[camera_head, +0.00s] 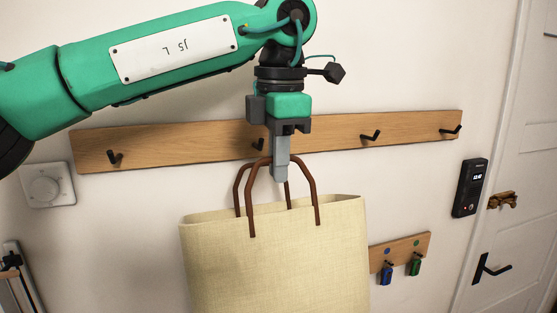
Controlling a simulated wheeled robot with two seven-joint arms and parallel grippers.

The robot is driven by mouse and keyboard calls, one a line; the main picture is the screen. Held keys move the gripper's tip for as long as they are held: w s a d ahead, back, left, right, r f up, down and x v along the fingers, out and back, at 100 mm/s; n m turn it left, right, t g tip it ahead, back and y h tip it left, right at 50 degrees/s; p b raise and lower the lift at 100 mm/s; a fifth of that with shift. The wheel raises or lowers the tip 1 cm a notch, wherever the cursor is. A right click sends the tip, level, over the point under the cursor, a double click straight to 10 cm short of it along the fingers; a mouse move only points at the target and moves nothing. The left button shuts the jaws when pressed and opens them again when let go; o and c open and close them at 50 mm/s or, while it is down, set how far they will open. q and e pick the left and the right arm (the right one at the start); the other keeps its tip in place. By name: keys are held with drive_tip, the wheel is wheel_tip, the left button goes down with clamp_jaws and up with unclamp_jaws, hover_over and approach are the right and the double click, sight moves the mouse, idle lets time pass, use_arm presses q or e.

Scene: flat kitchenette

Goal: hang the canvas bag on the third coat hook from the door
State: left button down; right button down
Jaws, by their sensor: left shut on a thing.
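The cream canvas bag (275,255) hangs upright by its brown handles (308,180) from my left gripper (280,172). The gripper points down and is shut on the handles near their tops. A wooden coat rail (320,135) with dark hooks runs along the wall behind. Counting from the door (520,190) at the right, the third hook (258,145) shows just left of my gripper, partly hidden by it. The handle tops appear slightly below that hook; the depth gap is hard to judge. The bag's bottom is out of frame.
The first hook (451,130), second hook (371,136) and fourth hook (115,157) are empty. A small key rack (405,248) with blue and green keys is right of the bag. A wall dial (46,186) and a black door panel (470,188) flank the rail.

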use_arm(q)
drive_tip(key=c, duration=1.5)
unclamp_jaws()
drive_tip(key=shift+o, duration=0.2)
drive_tip(key=shift+r, duration=0.35)
wheel_tip(320, 180, up, 13)
drive_tip(key=s, duration=0.1)
drive_tip(key=shift+d, duration=0.15)
